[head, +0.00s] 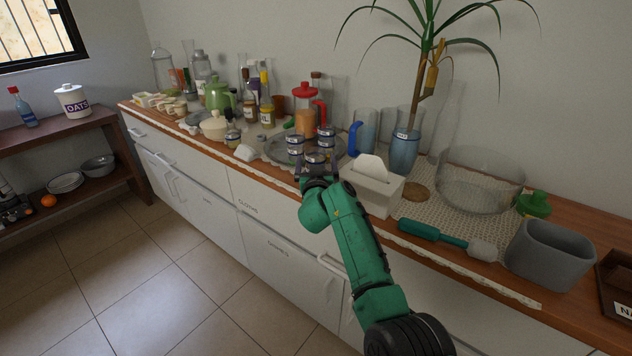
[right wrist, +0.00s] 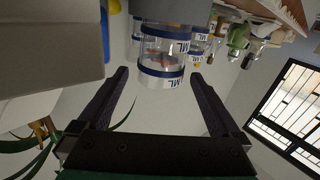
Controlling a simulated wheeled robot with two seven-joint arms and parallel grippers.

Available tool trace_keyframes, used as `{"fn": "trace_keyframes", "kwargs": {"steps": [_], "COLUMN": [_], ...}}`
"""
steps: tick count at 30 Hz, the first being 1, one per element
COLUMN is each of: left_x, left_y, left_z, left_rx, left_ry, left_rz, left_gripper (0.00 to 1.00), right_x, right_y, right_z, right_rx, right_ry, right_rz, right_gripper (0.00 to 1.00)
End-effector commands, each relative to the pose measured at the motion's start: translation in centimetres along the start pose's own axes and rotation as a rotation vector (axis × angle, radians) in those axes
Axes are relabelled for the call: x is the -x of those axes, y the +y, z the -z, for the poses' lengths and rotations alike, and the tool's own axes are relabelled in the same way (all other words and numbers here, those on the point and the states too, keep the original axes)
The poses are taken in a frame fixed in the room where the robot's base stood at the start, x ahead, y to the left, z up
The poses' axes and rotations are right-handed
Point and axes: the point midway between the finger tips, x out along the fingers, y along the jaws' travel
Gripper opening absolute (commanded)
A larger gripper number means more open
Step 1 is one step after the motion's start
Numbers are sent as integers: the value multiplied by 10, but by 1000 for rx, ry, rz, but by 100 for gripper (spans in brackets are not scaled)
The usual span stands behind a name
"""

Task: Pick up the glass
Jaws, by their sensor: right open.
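Several small clear glasses with dark blue bands stand on a round grey tray (head: 277,150) on the counter. In the head view one glass (head: 315,158) is right at my right gripper (head: 318,170), partly hidden by it. Another glass (head: 295,145) stands to its left, and one (head: 326,138) behind it. In the right wrist view, tilted and roughly upside down, a banded glass marked "ML" (right wrist: 163,60) shows between the tips of my open right gripper (right wrist: 159,75). Contact with the fingers cannot be told. My left gripper is not in view.
A white tissue box (head: 375,187) stands close to the right of my right gripper. A red-lidded press (head: 305,115) and a blue-handled jug (head: 362,132) stand behind. A green-handled brush (head: 432,233) lies further right. The counter's front edge runs below the gripper.

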Motion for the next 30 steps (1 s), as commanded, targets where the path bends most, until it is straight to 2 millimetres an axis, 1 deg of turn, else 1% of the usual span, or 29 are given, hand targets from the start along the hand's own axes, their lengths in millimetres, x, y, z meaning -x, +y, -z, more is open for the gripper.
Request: {"fn": "trace_keyframes", "kwargs": {"steps": [1, 3, 7, 11, 12, 14, 15, 17, 18, 19, 26, 29, 30], "left_x": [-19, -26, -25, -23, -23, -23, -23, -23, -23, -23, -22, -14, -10], "left_y": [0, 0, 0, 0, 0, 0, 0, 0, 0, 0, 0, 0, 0], "left_z": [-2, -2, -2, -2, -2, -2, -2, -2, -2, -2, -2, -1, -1], "left_rx": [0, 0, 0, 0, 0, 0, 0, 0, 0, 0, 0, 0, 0], "left_ry": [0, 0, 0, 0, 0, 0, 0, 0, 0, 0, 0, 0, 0], "left_rz": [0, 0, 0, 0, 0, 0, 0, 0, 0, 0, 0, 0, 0], "left_gripper": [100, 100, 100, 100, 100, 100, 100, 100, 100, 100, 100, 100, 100], "right_x": [-6, -12, -15, -15, -15, -15, -15, -15, -15, -15, -15, -15, -15], "right_y": [0, 0, 0, 0, 0, 0, 0, 0, 0, 0, 0, 1, 1], "right_z": [-9, -7, -1, 0, 0, 0, 0, 0, 0, 0, 1, 10, 16], "right_rx": [1, 2, 1, 1, 1, 1, 1, 1, 1, 1, 1, 2, 2], "right_ry": [2, 1, 0, -1, -1, -1, -1, -1, -1, 0, 0, 1, 1], "right_rz": [0, 0, 1, 0, 0, 0, 0, 0, 0, 0, 0, 0, 0], "right_gripper": [100, 100, 100, 100, 92, 69, 54, 31, 16, 10, 10, 10, 10]}}
